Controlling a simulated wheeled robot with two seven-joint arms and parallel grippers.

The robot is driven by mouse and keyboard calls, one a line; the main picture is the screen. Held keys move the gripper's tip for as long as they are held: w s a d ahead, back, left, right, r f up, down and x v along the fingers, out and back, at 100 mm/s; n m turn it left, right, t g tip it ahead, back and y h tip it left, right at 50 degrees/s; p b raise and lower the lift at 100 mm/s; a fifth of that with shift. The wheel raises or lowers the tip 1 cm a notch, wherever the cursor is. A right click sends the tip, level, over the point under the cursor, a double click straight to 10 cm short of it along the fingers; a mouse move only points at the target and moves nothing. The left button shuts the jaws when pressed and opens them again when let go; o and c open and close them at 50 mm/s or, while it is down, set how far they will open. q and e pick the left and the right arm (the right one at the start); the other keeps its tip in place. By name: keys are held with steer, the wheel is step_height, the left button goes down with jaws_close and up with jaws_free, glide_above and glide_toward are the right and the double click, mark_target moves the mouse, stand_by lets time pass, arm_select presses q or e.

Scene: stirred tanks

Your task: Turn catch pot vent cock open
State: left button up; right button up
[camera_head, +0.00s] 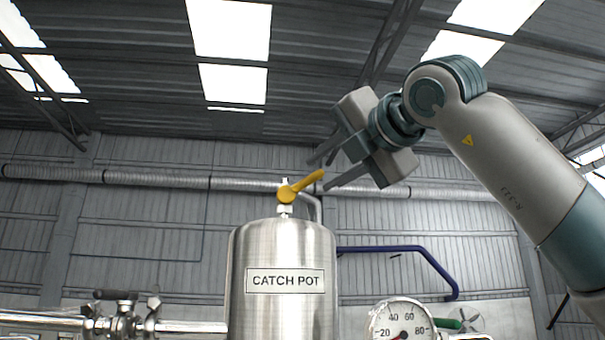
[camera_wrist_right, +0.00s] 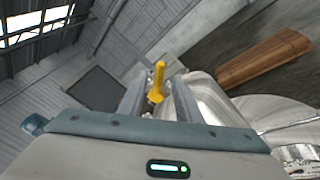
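The catch pot (camera_head: 283,300) is a steel cylinder with a CATCH POT label, standing at the centre of the head view. The vent cock (camera_head: 300,187) on its top has a yellow handle that slants up to the right. My right gripper (camera_head: 318,174) comes in from the upper right, with its fingers parted near the handle's free end. In the right wrist view, the yellow handle (camera_wrist_right: 158,80) shows between the two open fingers (camera_wrist_right: 157,92), with gaps on both sides. I cannot tell whether the handle's tip is fully between the fingertips. My left gripper is not in view.
A pressure gauge (camera_head: 402,322) stands right of the pot, and a blue pipe (camera_head: 400,249) runs behind it. Steel pipework with a dark-handled valve (camera_head: 118,296) is at the lower left. The air left of the vent cock is free.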

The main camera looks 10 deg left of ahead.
mark_target(302, 185)
steer(key=p+x, duration=0.4)
steer(key=x, duration=0.4)
steer(key=shift+r, duration=0.1)
steer(key=shift+w+a+p, duration=0.35)
steer(key=shift+w+a, duration=0.05)
jaws_close()
